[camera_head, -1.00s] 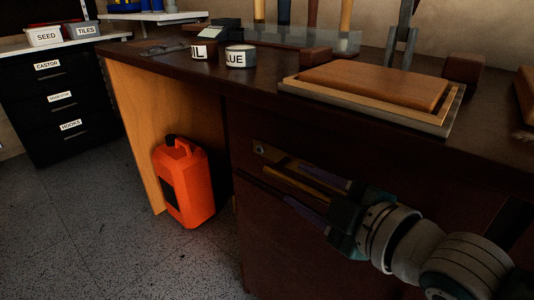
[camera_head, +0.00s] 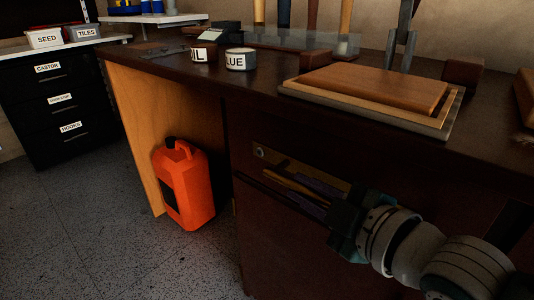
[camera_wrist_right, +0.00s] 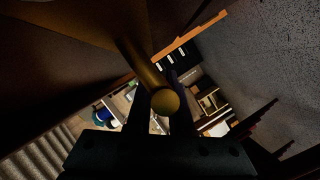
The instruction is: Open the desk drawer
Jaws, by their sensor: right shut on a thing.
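The desk drawer (camera_head: 252,165) is a dark brown front under the right part of the desktop. Its brass handle (camera_head: 285,182) is a bar in front of a light brass plate with a small round fixing at its left end. My right gripper (camera_head: 308,197) reaches in from the right and is shut on the handle. In the right wrist view the brass bar (camera_wrist_right: 143,65), with its round end, lies between the two fingers (camera_wrist_right: 160,112). The drawer looks shut; the gripper and wrist hide its right part. My left gripper is not in view.
An orange jerrycan (camera_head: 184,185) stands on the floor left of the drawer, under the desk. Two labelled tins (camera_head: 240,60) and a framed wooden board (camera_head: 375,88) rest on the desktop. A black drawer cabinet (camera_head: 65,100) stands at the far left. The floor between is clear.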

